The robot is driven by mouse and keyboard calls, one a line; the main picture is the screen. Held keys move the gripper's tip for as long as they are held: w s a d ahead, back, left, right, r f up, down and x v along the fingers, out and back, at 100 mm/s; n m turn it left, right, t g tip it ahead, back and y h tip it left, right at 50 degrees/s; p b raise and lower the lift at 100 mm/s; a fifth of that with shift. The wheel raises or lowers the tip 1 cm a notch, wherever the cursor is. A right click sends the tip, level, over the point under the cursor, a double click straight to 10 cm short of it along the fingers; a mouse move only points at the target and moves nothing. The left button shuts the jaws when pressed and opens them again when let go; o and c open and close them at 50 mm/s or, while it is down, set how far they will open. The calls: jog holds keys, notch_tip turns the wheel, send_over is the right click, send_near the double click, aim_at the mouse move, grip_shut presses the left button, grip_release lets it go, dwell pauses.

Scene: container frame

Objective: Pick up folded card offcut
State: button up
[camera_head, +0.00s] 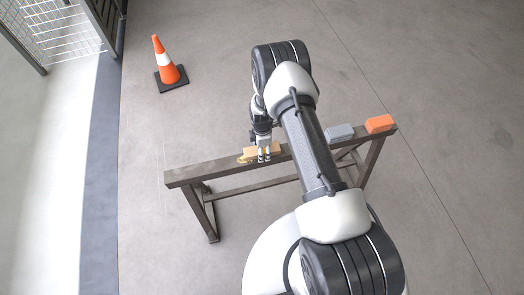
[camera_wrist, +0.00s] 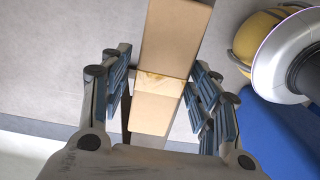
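The folded card offcut (camera_head: 248,154) is a small tan piece on top of the long dark beam of a trestle, partly hidden by my gripper (camera_head: 264,156). In the wrist view, tan card-like surfaces (camera_wrist: 153,112) run up the middle between the fingers, with a pale, marked band across them. I cannot tell exactly where the fold lies. My gripper (camera_wrist: 163,105) is open, with one blue-padded finger on each side of the tan piece and gaps visible on both sides. Contact is not visible.
The narrow trestle beam (camera_head: 195,174) also carries a grey block (camera_head: 340,132) and an orange block (camera_head: 379,124) to the right. An orange-and-white cone (camera_head: 168,68) stands on the floor at upper left. A wire mesh fence (camera_head: 65,32) is at top left.

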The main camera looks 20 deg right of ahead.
jog(key=c, duration=0.9)
jog(key=shift+o, duration=0.2)
jog(key=shift+r, duration=0.1)
